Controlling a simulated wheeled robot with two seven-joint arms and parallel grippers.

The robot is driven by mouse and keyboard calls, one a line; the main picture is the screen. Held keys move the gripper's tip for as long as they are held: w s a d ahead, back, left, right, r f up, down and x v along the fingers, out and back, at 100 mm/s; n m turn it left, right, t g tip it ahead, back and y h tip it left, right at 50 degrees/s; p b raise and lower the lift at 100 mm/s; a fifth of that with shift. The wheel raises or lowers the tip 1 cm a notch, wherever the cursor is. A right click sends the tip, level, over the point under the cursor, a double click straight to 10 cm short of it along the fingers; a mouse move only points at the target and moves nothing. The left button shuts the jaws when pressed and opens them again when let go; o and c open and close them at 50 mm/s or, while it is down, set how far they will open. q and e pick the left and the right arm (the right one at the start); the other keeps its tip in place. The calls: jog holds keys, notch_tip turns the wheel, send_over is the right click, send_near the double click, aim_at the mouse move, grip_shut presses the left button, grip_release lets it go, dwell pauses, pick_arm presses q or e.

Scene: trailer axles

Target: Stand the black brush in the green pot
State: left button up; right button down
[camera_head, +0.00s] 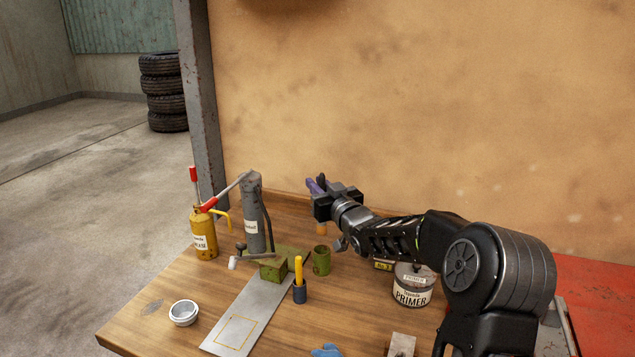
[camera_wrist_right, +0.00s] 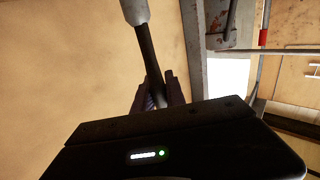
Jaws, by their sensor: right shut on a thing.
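My right gripper (camera_head: 322,190) is shut on the black brush and holds it in the air, above and behind the green pot (camera_head: 321,261). In the right wrist view, the brush's dark handle (camera_wrist_right: 150,55) runs from between the fingers (camera_wrist_right: 160,92) to a light grey part at the top edge. In the head view the gripper hides most of the brush. A small orange-brown piece below the gripper may be its tip. The green pot stands upright on the wooden table, its mouth open upward; the brush is apart from it. My left gripper is not in view.
A grey cylinder (camera_head: 253,215) and yellow oil can (camera_head: 204,235) stand left. A primer jar (camera_head: 412,286) stands right, below my arm. A white bowl (camera_head: 184,312) is front left.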

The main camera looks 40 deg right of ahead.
notch_tip(320, 180, down, 9)
jog(key=b, duration=0.7)
jog(key=shift+b, duration=0.35)
jog(key=c, duration=1.3)
grip_release()
jog(key=shift+f, duration=0.1)
jog(key=s+a+b, duration=0.1)
jog(key=s, duration=0.6)
jog(key=shift+s+a, duration=0.15)
jog(key=shift+s, duration=0.2)
